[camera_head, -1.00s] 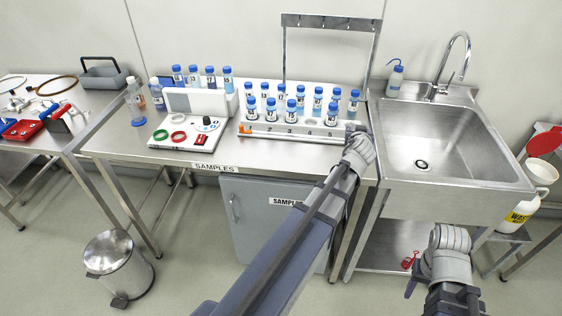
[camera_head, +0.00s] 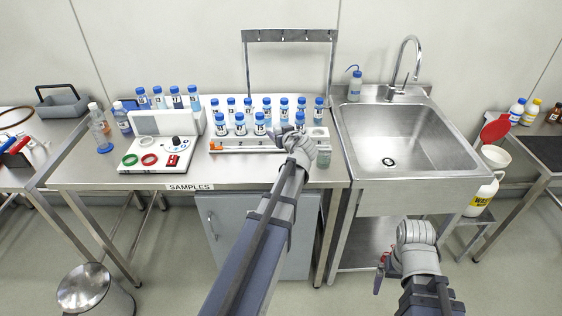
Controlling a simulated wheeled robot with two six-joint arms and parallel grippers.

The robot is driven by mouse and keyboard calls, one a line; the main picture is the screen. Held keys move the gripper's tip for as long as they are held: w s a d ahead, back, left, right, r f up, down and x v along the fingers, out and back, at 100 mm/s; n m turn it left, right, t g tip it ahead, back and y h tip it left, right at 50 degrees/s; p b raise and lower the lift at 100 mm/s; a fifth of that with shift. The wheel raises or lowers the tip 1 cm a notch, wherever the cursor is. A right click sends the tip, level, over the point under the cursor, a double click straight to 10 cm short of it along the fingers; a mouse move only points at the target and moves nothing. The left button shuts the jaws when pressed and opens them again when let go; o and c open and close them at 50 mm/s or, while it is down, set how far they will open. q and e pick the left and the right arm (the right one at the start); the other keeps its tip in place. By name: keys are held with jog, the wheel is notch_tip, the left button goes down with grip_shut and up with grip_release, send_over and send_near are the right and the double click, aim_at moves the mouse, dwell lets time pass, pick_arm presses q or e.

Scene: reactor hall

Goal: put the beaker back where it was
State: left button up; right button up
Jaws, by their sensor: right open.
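My right gripper (camera_head: 416,233) is open, low in front of the sink cabinet and away from the bench top.
Several blue-capped bottles (camera_head: 240,124) stand in the rack. A white device with coloured rings (camera_head: 160,152) is to its left. A hook frame (camera_head: 290,36) rises behind. The sink (camera_head: 395,140) is at right, with a wash bottle (camera_head: 354,86) on its back ledge.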

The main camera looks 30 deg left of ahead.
pick_arm(q)
jog(key=b, duration=0.5)
send_over(280, 162)
jog(key=f, duration=0.6)
jog(key=shift+w+a, duration=0.15)
jog(key=shift+w, duration=0.1)
jog(key=shift+f+b, duration=0.1)
jog(key=shift+b, duration=0.25)
notch_tip(280, 162, down, 4)
jog(key=b, duration=0.3)
jog(key=shift+r, duration=0.25)
jog(key=shift+f+b, duration=0.2)
jog(key=shift+b, duration=0.2)
jog(key=o, duration=1.4)
jog(key=shift+o, duration=0.2)
jog(key=shift+r, duration=0.2)
jog(key=shift+s+d+r+p, duration=0.2)
jog(key=shift+p, duration=0.2)
jog(key=p+v, duration=0.4)
jog(key=v, duration=0.7)
jog(key=shift+s+d, duration=0.1)
jog(key=shift+s, duration=0.05)
